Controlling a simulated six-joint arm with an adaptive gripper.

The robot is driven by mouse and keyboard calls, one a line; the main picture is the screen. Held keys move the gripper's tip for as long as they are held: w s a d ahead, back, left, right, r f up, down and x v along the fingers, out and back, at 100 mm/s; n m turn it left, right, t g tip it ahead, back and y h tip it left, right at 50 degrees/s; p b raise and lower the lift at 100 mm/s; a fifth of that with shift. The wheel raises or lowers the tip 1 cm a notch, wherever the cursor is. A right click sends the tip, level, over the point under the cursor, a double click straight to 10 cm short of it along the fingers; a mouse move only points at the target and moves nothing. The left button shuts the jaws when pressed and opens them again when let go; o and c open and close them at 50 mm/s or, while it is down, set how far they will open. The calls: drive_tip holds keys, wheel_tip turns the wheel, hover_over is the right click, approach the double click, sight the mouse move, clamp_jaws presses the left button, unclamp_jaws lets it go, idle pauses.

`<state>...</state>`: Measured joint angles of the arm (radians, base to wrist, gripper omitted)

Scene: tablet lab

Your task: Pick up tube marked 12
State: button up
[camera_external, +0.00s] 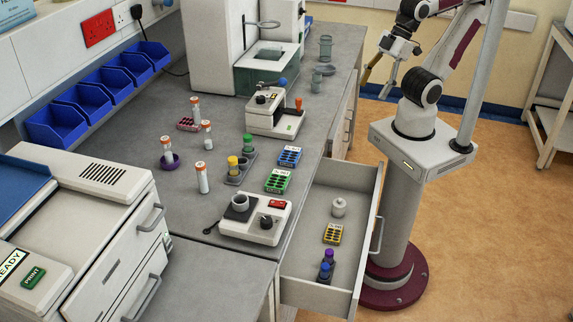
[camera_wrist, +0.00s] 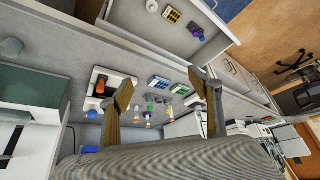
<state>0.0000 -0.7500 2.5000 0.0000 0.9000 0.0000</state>
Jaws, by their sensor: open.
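Several white tubes with orange caps stand on the bench in the external view: one at the back (camera_external: 196,108), one right of it (camera_external: 207,133), one in a purple ring holder (camera_external: 166,148) and one nearer the front (camera_external: 202,178). Purple- and blue-capped tubes (camera_external: 325,268) stand in the drawer. No number 12 is readable on any tube. My gripper (camera_external: 373,90) is open and empty, raised right of the bench, apart from all tubes. Its fingers show in the wrist view (camera_wrist: 160,76).
The open drawer (camera_external: 345,210) juts out at the bench's front right, with a yellow block (camera_external: 332,234) inside. Blue (camera_external: 289,157) and green (camera_external: 278,181) blocks and white devices (camera_external: 275,112) (camera_external: 256,222) stand on the bench. Blue bins (camera_external: 85,105) line the wall.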

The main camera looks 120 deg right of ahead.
drive_tip(key=c, duration=0.4)
drive_tip(key=shift+o, duration=0.2)
drive_tip(key=w+d+m+t, duration=0.1)
drive_tip(key=w+d+t, duration=0.15)
drive_tip(key=w, duration=1.05)
drive_tip(key=m+t+h, duration=0.2)
drive_tip(key=t+h, duration=0.2)
drive_tip(key=t, duration=0.1)
approach(206, 122)
drive_tip(key=shift+s+r, duration=0.35)
drive_tip(key=shift+s, duration=0.25)
drive_tip(key=shift+w, duration=0.15)
drive_tip(key=shift+x, duration=3.25)
